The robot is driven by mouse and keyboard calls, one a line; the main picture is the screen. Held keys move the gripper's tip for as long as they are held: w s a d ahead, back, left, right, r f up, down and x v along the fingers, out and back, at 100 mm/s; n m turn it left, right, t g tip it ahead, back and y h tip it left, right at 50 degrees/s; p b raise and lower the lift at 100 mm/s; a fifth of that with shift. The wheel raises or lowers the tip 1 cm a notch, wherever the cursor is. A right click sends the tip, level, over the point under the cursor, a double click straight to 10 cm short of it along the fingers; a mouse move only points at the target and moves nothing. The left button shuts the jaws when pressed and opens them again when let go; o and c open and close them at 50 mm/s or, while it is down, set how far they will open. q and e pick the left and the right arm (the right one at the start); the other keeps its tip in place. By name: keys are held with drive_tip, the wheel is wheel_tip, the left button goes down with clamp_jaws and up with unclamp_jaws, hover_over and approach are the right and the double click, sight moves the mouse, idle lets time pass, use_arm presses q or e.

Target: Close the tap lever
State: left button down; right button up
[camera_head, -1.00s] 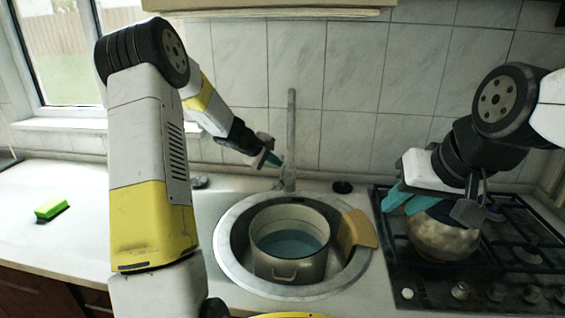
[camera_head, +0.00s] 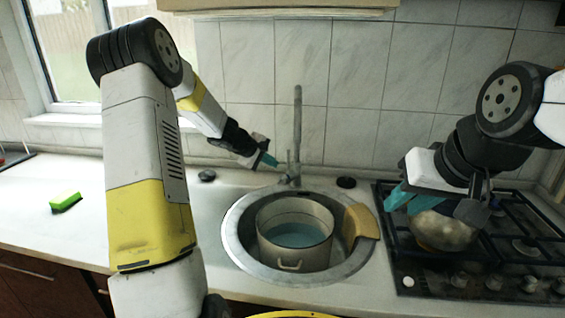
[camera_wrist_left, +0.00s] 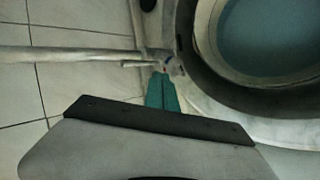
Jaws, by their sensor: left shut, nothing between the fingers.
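The tap (camera_head: 297,140) is a grey upright pipe behind the sink, and its small lever (camera_head: 288,160) shows near its base. In the left wrist view the tap (camera_wrist_left: 75,56) runs across from the left, with the thin lever (camera_wrist_left: 138,63) beside its base. My left gripper (camera_head: 273,160) is shut and empty, its teal fingertips close to the lever. In the left wrist view the fingertips (camera_wrist_left: 162,78) are just beside the lever; I cannot tell whether they touch. My right gripper (camera_head: 432,200) is at the pan on the hob; its fingers are partly hidden.
A pale enamel pot (camera_head: 295,238) with bluish water stands in the round sink (camera_head: 236,240). A wooden board (camera_head: 361,222) leans at the sink's right side. A metal pan (camera_head: 445,232) sits on the hob (camera_head: 500,262). A green sponge (camera_head: 65,201) lies on the left counter.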

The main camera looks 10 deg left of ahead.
use_arm(q)
drive_tip(key=w+r+v, duration=0.1)
drive_tip(key=v, duration=0.8)
drive_tip(key=s+d+r+m+g, duration=0.1)
drive_tip(key=s+d+r+m, duration=0.3)
drive_tip(key=s+d+r, duration=0.3)
drive_tip(key=s+r+m+g+y, duration=0.1)
drive_tip(key=s+m+y, duration=0.2)
drive_tip(key=s, duration=2.5)
drive_tip(key=m, duration=0.4)
drive_tip(key=shift+a+m, duration=0.2)
drive_tip(key=shift+m, duration=0.2)
